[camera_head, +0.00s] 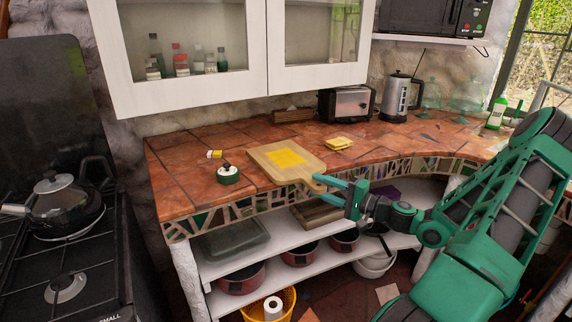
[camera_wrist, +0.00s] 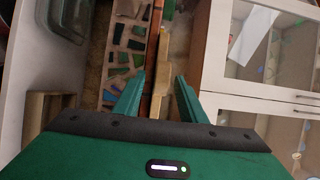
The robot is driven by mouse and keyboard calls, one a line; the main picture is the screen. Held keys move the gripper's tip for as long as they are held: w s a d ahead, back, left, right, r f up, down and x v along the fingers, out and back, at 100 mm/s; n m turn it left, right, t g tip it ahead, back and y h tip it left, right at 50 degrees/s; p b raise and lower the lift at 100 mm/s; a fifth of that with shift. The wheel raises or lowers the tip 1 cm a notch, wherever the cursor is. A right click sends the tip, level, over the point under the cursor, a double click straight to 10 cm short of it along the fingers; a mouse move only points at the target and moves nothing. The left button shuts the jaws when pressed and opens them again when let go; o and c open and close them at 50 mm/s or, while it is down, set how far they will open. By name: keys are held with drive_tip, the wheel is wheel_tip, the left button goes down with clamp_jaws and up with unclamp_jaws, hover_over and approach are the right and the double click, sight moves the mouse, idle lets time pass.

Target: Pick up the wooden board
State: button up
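The wooden board (camera_head: 264,163) lies flat on the tiled counter, with a yellow square piece (camera_head: 286,157) on top. Its short handle points toward the counter's front edge and my gripper. My gripper (camera_head: 322,185) is at the handle end, in front of the counter edge, with its green fingers parted. In the wrist view the board (camera_wrist: 175,65) shows edge-on, and its handle end lies between the two open fingers (camera_wrist: 160,76). I see no finger clearly pressing on it.
White cabinets (camera_head: 190,80) hang above. A stove (camera_head: 60,270) stands left. Pots (camera_head: 300,254) sit on the shelf below.

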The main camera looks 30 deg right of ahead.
sight(310, 181)
drive_tip(key=x, duration=0.4)
drive_tip(key=shift+w, duration=0.3)
drive_tip(key=shift+c, duration=0.7)
clamp_jaws()
